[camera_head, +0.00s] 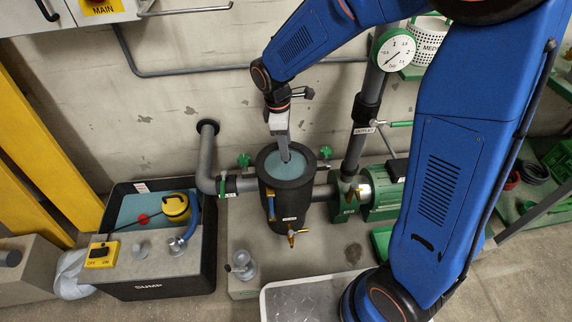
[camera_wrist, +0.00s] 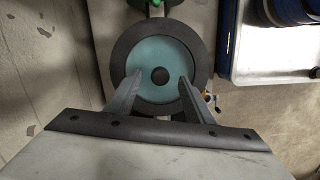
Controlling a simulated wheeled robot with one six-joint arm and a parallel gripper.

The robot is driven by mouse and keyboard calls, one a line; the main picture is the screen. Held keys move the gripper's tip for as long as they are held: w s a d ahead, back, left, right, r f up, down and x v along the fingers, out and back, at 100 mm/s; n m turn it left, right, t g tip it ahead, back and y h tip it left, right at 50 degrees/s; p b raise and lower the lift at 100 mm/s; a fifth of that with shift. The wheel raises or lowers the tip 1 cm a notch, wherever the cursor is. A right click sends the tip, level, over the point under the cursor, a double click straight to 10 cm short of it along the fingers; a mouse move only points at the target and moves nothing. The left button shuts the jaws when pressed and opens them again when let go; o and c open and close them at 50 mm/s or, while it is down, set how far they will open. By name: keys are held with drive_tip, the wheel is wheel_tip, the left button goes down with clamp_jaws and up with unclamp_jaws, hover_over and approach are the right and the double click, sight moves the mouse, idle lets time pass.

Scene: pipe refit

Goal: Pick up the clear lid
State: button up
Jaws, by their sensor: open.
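The clear lid (camera_wrist: 145,55) looks like a round, teal-tinted disc with a dark round knob (camera_wrist: 160,75) at its middle. It lies in the top of a black upright cylinder (camera_wrist: 120,32), and its tinted surface also shows in the head view (camera_head: 296,168). The cylinder (camera_head: 289,212) stands between pipes in the head view. My gripper (camera_wrist: 160,79) is open above the lid, pointing down, with one finger on each side of the knob. In the head view my gripper (camera_head: 284,157) partly covers the lid. I cannot tell whether the fingertips touch it.
Grey pipes with green valves (camera_head: 244,160) join the cylinder on both sides. A pressure gauge (camera_head: 396,50) and a green pump (camera_head: 383,190) stand to its right. A dark sump tank (camera_head: 150,288) is at the left.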

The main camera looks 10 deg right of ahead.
drive_tip(key=shift+f, duration=2.4)
clamp_jaws()
drive_tip(key=shift+r, duration=0.1)
